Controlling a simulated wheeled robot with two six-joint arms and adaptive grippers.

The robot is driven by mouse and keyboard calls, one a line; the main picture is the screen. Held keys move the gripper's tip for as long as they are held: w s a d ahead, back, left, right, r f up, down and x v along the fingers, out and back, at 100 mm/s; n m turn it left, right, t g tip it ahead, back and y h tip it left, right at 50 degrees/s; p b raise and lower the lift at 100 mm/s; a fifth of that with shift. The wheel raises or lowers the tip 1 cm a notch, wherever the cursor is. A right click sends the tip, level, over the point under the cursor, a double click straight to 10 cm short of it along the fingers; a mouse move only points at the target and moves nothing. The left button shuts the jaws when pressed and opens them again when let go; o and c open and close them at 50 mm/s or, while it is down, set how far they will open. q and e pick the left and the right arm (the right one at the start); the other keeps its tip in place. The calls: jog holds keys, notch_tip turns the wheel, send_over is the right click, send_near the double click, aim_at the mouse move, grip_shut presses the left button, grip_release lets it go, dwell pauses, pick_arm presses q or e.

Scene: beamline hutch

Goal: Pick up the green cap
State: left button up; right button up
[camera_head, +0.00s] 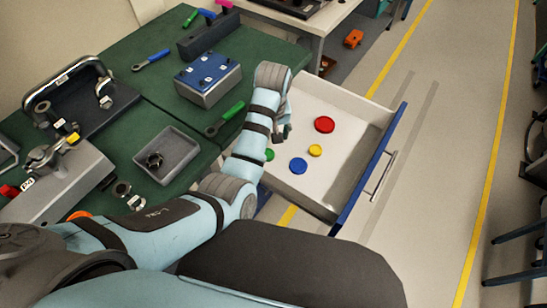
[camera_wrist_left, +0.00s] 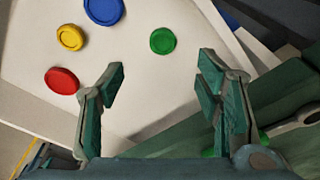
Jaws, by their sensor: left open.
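The green cap (camera_wrist_left: 163,41) lies flat on the floor of an open white drawer (camera_head: 345,107). In the head view the cap (camera_head: 269,155) shows only in part beside my arm. My left gripper (camera_wrist_left: 161,78) is open and empty. In the wrist view its two fingers are spread wide, and the cap appears beyond the fingertips, close to the middle of the gap. In the head view my left gripper (camera_head: 283,131) hangs over the drawer's left side, partly hidden by the wrist. My right gripper is not in view.
The drawer also holds a red cap (camera_head: 324,124), a yellow cap (camera_head: 315,150) and a blue cap (camera_head: 298,165). Its blue front (camera_head: 370,170) stands out over the floor. The green bench top (camera_head: 150,95) on the left carries a grey tray (camera_head: 185,158), a blue-topped block (camera_head: 207,78) and tools.

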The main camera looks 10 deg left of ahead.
pick_arm(q)
jog(key=f+b, duration=0.1)
jog(key=f, duration=0.2)
jog(key=w+a+f+b, duration=0.1)
jog(key=f, duration=0.3)
jog(key=w+f+b, duration=0.1)
jog(key=f, duration=0.3)
jog(key=shift+a+f, duration=0.2)
jog(key=shift+r, duration=0.1)
jog(key=c, duration=0.8)
